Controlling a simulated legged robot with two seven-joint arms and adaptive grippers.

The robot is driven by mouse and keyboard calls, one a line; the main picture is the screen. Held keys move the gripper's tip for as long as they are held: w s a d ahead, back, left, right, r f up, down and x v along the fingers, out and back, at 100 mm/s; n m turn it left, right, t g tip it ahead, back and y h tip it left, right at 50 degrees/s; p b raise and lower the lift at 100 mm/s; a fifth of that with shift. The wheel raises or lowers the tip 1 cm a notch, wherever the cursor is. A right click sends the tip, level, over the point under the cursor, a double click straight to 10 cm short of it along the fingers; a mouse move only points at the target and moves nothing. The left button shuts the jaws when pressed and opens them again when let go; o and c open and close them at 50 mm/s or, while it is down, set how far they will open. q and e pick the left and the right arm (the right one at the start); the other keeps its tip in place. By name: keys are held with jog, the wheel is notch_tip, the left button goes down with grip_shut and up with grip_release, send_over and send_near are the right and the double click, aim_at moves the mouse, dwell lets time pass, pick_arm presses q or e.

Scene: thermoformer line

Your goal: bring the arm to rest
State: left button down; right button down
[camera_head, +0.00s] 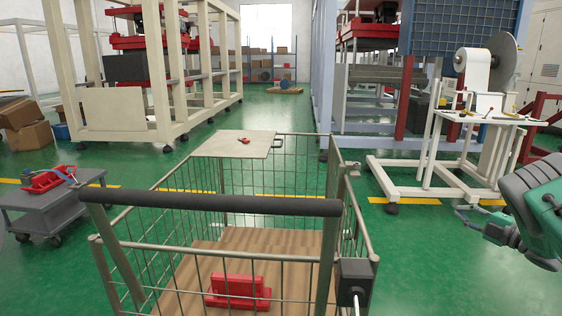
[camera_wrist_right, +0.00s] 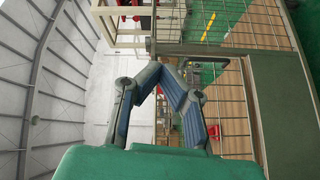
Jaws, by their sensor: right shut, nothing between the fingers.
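My right arm comes in at the right edge of the head view. Its green gripper (camera_head: 466,212) hangs over the green floor, to the right of the wire cart, apart from it. In the right wrist view the two jointed grey-blue fingers of this gripper (camera_wrist_right: 160,66) bend inward and their tips come together, with nothing between them. My left gripper does not show in either view.
A wire-mesh cart (camera_head: 240,202) with a wooden floor stands right in front, holding a red part (camera_head: 238,292). A grey trolley (camera_head: 46,207) is at left. A white roll stand (camera_head: 428,165) is behind my right gripper. Green floor lies open between.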

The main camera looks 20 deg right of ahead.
jog(key=s+a+f+m+g+h+p, duration=0.3)
jog(key=s+a+f+m, duration=0.2)
jog(key=a+f+m, duration=0.4)
jog(key=s+a+f+m+g+h+p, duration=0.35)
jog(key=a+f+m, duration=0.2)
jog(key=a, duration=0.55)
jog(key=s+a+m+g+p, duration=0.1)
jog(key=s+a+g, duration=0.2)
jog(key=s+a, duration=0.3)
jog(key=s+a+m+g+y+p, duration=0.1)
jog(key=s+a+g, duration=0.3)
jog(key=s, duration=1)
jog(key=s+a+m+g+y+p, duration=0.1)
jog(key=s+a+g, duration=0.2)
jog(key=s+a, duration=0.6)
jog(key=shift+s+a+m+p, duration=0.25)
jog(key=shift+s+m+p, duration=0.1)
jog(key=shift+s+p, duration=0.1)
